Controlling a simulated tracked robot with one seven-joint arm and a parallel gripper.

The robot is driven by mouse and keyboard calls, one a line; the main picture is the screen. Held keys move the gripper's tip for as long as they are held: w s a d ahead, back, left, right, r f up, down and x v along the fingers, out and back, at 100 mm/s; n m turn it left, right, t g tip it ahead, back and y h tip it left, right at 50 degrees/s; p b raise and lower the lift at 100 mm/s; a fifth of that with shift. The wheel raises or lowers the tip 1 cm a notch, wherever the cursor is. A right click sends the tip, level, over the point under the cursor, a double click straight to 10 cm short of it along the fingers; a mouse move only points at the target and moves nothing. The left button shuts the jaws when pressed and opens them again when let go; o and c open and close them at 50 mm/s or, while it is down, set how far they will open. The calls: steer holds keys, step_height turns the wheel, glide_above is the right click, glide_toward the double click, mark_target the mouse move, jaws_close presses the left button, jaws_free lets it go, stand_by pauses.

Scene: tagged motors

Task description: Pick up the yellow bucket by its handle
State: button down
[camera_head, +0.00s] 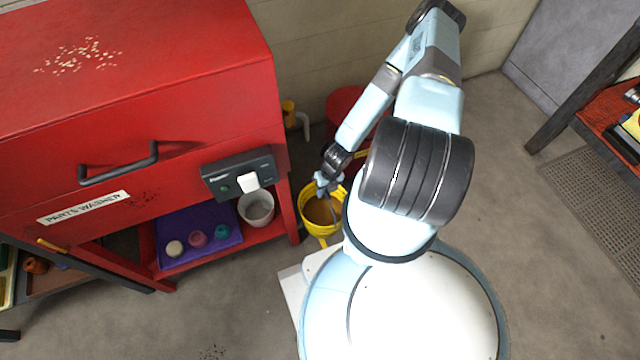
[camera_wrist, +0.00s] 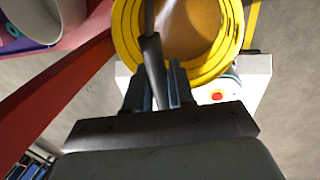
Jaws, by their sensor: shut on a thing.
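The yellow bucket (camera_head: 321,213) is beside the right leg of the red parts washer, with a brownish inside. In the wrist view its yellow rim (camera_wrist: 127,45) fills the top middle. My gripper (camera_head: 326,186) is over the bucket's opening. In the wrist view my gripper (camera_wrist: 155,85) is shut on the bucket's dark handle grip (camera_wrist: 152,58), which runs between the fingers across the opening. Whether the bucket is clear of the floor I cannot tell.
The red parts washer (camera_head: 180,110) stands close on the left, its lower shelf holding a white bucket (camera_head: 257,209) and a purple mat (camera_head: 200,253). A red bin (camera_head: 345,103) stands behind by the wall. Floor on the right is open up to a workbench (camera_head: 607,115).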

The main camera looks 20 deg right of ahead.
mark_target(327, 195)
steer(key=shift+s+r, duration=0.4)
steer(key=shift+s, duration=0.3)
steer(key=shift+s+r, duration=0.35)
steer(key=shift+s, duration=0.3)
steer(key=shift+a+r, duration=0.1)
steer(key=shift+r, duration=1.3)
